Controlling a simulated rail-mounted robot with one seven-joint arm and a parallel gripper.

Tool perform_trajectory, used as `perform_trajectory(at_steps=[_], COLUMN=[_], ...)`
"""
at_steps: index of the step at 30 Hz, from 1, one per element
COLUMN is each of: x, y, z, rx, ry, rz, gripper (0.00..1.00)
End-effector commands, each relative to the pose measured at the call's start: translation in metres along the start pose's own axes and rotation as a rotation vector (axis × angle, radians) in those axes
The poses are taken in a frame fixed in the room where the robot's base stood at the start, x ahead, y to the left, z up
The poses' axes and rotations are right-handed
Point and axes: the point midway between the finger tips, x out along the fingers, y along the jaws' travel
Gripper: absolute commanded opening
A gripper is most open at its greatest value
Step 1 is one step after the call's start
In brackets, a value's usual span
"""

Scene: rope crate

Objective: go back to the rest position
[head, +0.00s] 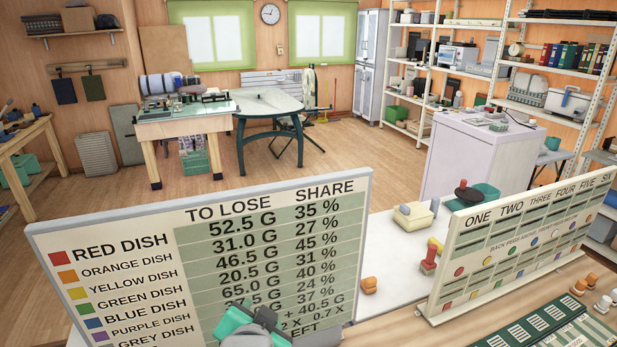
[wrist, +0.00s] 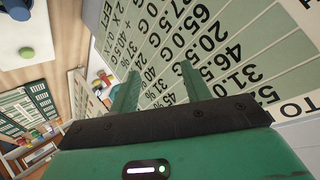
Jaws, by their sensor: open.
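My gripper (head: 245,322) is at the bottom of the head view, in front of the lower part of a large board (head: 200,200) headed "TO LOSE" and "SHARE". It hides part of the bottom rows. In the wrist view my green gripper (wrist: 157,82) has its two fingers apart with nothing between them. The board's printed face (wrist: 225,50) fills the space beyond the fingers; I cannot tell how close it is.
A second board (head: 520,240) headed "ONE TWO THREE" stands at the right. A white table (head: 395,265) between the boards holds a cream box (head: 412,217), a red peg-like piece (head: 429,258) and an orange piece (head: 368,285). A green panel (head: 545,325) lies front right.

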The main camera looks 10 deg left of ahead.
Motion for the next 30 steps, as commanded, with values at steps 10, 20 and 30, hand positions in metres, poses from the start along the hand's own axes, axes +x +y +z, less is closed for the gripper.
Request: perform_trajectory(at_steps=[10, 20, 30], x=[-0.193, -0.367, -0.418], y=[0.082, -0.024, -0.045], z=[-0.150, -0.273, -0.290], rx=[-0.512, -0.513, -0.510], ry=[0.600, 1.056, 1.197], rz=[0.065, -0.077, -0.122], gripper=[0.47, 0.47, 0.47])
